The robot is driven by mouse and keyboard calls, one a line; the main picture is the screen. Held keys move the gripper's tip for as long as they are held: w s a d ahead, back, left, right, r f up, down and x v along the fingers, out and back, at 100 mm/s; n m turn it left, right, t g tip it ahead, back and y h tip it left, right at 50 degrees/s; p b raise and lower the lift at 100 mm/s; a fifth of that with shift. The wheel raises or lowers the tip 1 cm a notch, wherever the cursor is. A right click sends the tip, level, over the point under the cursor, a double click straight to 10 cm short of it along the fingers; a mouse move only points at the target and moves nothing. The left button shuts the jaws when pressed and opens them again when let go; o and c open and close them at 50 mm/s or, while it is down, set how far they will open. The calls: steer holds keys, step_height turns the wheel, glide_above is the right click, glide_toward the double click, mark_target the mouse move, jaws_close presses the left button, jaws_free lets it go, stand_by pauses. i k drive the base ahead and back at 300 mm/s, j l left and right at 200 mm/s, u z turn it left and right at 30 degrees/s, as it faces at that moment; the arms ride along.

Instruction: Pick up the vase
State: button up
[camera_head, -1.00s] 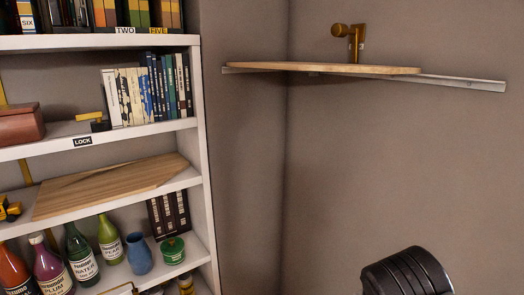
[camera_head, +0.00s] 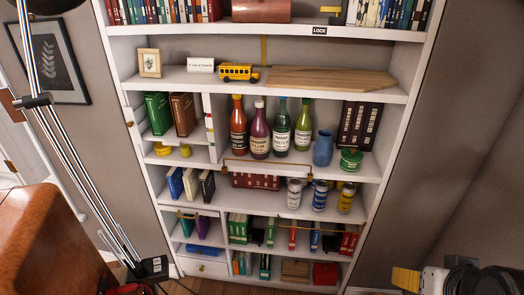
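The vase (camera_head: 322,148) is small, blue and upright, with a narrow neck and a flared rim. It stands on the white bookcase's middle shelf, right of several labelled bottles and left of a round green tin (camera_head: 350,159). Its front is unobstructed. A white and black part of my arm shows in the lower right corner, well away from the vase. A yellow block is beside it, and I cannot tell whether that belongs to my gripper. No fingertips can be made out, so open or shut is unclear.
The bottles (camera_head: 259,134) stand close to the vase's left, with dark binders (camera_head: 357,125) behind the green tin. A wooden board (camera_head: 325,79) lies on the shelf above. Cans (camera_head: 320,194) stand below. A wooden piece of furniture (camera_head: 45,240) and a lamp pole are at left.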

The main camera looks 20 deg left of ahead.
mark_target(323, 149)
steer(key=u, duration=0.45)
steer(key=i+u, duration=0.9)
